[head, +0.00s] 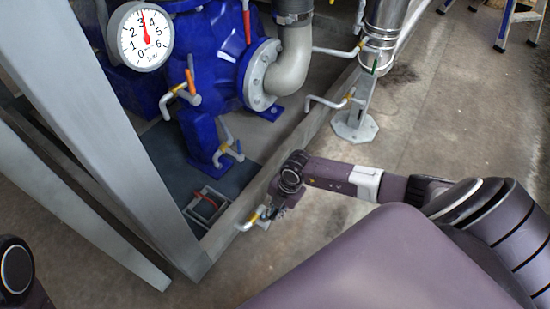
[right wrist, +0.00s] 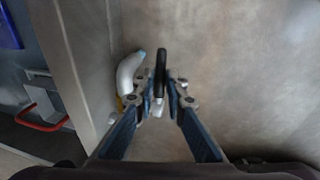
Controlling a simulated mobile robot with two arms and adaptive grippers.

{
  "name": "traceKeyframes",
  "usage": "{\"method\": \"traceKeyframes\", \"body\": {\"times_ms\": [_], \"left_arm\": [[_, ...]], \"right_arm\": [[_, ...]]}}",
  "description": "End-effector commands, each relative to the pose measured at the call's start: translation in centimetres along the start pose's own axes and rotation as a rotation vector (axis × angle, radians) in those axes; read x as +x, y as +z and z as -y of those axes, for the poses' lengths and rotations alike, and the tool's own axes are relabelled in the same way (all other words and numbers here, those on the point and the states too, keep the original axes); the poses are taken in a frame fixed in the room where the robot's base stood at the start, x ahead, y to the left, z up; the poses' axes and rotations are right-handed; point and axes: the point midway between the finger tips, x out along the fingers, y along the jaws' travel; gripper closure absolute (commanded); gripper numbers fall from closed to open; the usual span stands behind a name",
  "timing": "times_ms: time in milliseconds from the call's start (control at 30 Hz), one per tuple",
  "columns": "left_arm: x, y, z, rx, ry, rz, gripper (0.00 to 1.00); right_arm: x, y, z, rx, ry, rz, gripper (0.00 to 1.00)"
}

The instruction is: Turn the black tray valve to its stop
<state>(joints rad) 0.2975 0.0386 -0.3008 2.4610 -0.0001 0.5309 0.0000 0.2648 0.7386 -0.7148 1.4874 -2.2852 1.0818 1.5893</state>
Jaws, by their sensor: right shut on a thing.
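The black tray valve handle (right wrist: 161,62) stands between the fingers of my right gripper (right wrist: 160,88) in the right wrist view. The fingers are shut on it, one on each side, and its upper part sticks out past the fingertips. The valve's pale curved spout (right wrist: 130,72) lies just left of the fingers. In the head view my right gripper (head: 272,208) is low at the frame's edge, beside the valve's spout (head: 244,226) and yellow band (head: 255,217). The handle is mostly hidden there by my gripper. My left gripper is out of the picture; only part of my left arm shows.
The grey frame beam (head: 225,225) runs close beside the valve. Behind it are a dark tray with a red handle (head: 207,203), a blue pump (head: 215,60) and a pressure gauge (head: 140,37). Other pipe valves (head: 335,102) stand farther back. Concrete floor (head: 430,110) at right is open.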

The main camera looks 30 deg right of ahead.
Motion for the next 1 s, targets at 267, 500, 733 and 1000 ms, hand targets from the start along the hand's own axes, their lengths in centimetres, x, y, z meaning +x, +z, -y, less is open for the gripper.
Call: {"method": "traceKeyframes", "body": {"times_ms": [267,500,733,1000], "left_arm": [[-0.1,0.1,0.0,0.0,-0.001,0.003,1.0],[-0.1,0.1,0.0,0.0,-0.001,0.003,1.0],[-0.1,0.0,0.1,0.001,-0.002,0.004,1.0],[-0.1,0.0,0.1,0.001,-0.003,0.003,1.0]], "right_arm": [[0.2,0.1,0.2,0.009,0.001,-0.039,1.0],[0.2,0.1,0.2,0.009,0.001,-0.038,0.81],[0.2,0.1,0.1,0.009,0.002,-0.038,0.81],[-2.1,0.3,0.1,0.007,0.004,-0.036,0.81]]}}
